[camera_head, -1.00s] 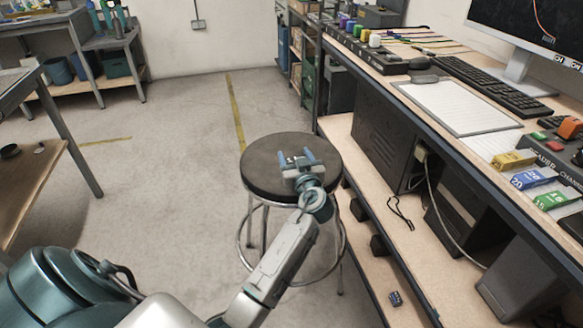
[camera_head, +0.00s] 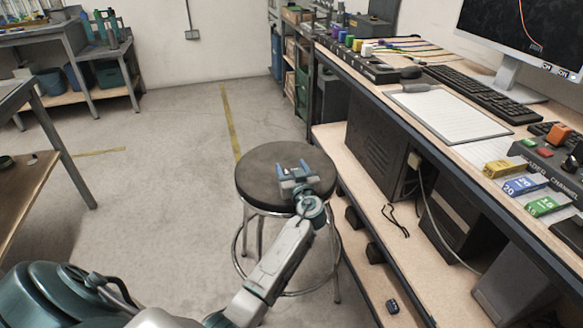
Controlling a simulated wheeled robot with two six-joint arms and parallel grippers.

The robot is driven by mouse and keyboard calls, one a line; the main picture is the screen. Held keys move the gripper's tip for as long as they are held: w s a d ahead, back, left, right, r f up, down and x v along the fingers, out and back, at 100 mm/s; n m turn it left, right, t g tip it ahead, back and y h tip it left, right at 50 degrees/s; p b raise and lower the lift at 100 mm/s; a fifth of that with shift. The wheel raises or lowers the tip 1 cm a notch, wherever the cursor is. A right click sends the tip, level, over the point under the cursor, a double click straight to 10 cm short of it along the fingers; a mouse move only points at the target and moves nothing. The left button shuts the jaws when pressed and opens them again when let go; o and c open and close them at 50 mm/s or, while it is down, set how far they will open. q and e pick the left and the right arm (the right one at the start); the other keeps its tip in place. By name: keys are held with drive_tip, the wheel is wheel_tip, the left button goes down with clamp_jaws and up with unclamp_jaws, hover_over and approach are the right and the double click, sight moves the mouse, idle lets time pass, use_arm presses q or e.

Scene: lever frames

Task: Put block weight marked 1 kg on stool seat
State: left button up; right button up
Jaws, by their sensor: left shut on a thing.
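My left gripper (camera_head: 295,171) reaches in from below and is over the dark round seat of the stool (camera_head: 262,160). Any marking on the block is too small to read. I cannot tell whether the block touches the seat or is just above it. Yellow (camera_head: 505,167), blue (camera_head: 530,184) and green (camera_head: 548,204) marked blocks sit on the workbench at right. My right gripper is out of view.
The workbench (camera_head: 400,118) at right carries a keyboard (camera_head: 485,92), a paper pad (camera_head: 450,112) and a monitor. A small dark blue object (camera_head: 392,306) lies on its lower shelf, near the stool. The floor (camera_head: 170,190) left of the stool is clear.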

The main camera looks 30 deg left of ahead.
use_arm(q)
drive_tip(key=o, duration=1.4)
drive_tip(key=shift+c, duration=0.2)
drive_tip(key=o, duration=0.4)
drive_tip(key=shift+c, duration=0.2)
drive_tip(key=shift+o, duration=0.2)
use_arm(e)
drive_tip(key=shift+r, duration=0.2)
use_arm(q)
drive_tip(key=shift+s+d, duration=0.15)
drive_tip(key=shift+d, duration=0.1)
drive_tip(key=b+v, duration=0.1)
drive_tip(key=v, duration=1)
drive_tip(key=shift+s+b, duration=0.25)
drive_tip(key=shift+b, duration=0.05)
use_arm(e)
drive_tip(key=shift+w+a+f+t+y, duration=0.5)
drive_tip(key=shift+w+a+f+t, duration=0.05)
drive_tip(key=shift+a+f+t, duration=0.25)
use_arm(q)
drive_tip(key=shift+d+r, duration=0.1)
drive_tip(key=shift+d, duration=0.05)
